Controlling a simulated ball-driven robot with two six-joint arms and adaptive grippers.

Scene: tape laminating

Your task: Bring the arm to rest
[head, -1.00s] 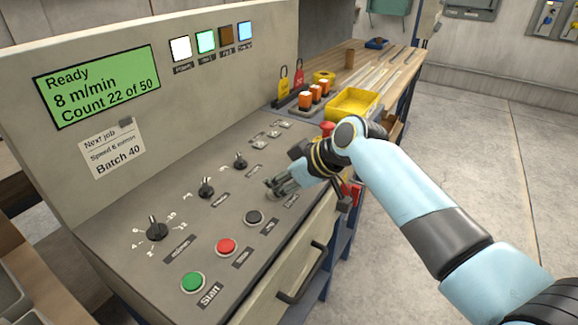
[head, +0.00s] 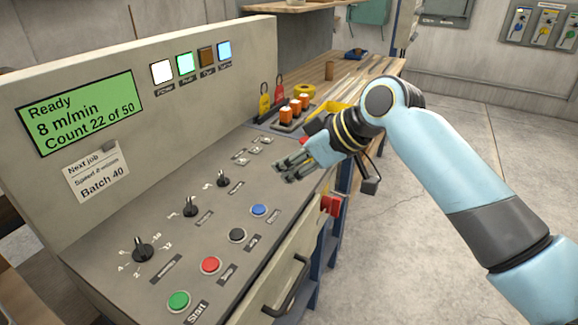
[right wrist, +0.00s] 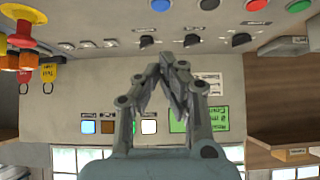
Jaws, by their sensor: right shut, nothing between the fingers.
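My right arm comes in from the right in the head view. Its gripper (head: 283,168) hangs above the sloped control panel (head: 195,262), near the blue button (head: 259,210), apart from the panel. The fingers are shut with nothing between them. In the right wrist view the right gripper (right wrist: 168,62) shows its fingertips together in front of the panel's upright face. My left gripper is not in view.
The panel has several knobs (head: 142,252) and buttons, with a green button (head: 179,301) in front. The green display (head: 80,112) reads "Ready". A yellow tray (head: 332,112) and orange-capped items (head: 286,114) stand behind the arm. Open floor (head: 420,220) lies at the right.

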